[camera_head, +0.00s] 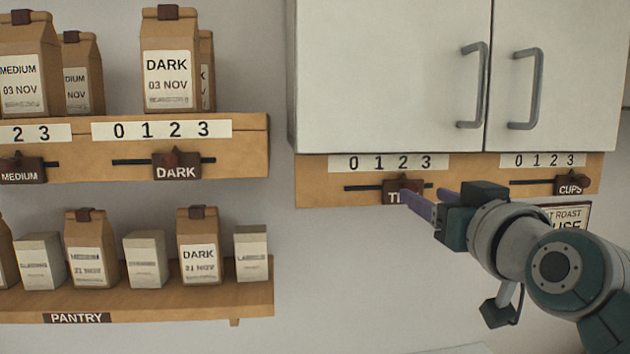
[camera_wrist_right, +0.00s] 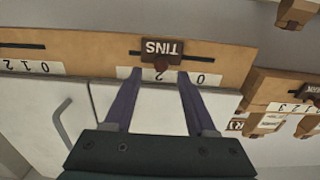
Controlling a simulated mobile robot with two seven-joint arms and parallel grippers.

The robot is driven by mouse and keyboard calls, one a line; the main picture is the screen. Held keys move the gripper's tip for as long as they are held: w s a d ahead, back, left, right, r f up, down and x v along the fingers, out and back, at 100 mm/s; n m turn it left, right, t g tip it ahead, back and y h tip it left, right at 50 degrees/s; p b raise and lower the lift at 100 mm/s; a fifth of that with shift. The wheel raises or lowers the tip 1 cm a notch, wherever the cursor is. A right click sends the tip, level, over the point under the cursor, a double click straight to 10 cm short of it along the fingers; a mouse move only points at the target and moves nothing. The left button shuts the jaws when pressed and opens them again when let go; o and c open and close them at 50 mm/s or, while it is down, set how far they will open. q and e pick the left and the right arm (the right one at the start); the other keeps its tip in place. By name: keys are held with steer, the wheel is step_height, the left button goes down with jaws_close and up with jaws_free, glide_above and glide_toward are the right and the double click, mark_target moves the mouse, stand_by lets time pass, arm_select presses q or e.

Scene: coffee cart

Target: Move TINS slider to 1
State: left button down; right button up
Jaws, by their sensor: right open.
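The brown TINS slider (camera_head: 403,186) sits on its dark track on the wooden rail under the white cabinet, below the 2 of its number strip (camera_head: 388,163). My right gripper (camera_head: 421,195) comes in from the right and covers part of the label. In the right wrist view the picture is upside down. There the TINS slider (camera_wrist_right: 174,47) and its dark red knob (camera_wrist_right: 161,63) show, with the open fingers (camera_wrist_right: 160,73) on either side of the knob. Whether either finger touches it is not clear. My left gripper is not in view.
The CUPS slider (camera_head: 568,188) is on the same rail to the right, near 3. Above the rail are cabinet doors with grey handles (camera_head: 473,85). On the left, a shelf with coffee bags (camera_head: 170,60) carries the DARK slider (camera_head: 177,172).

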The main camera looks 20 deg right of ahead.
mark_target(413, 190)
steer(key=shift+p+x, duration=0.4)
steer(key=shift+x, duration=1.7)
steer(key=shift+a, duration=0.1)
steer(key=shift+c, duration=0.3)
jaws_close()
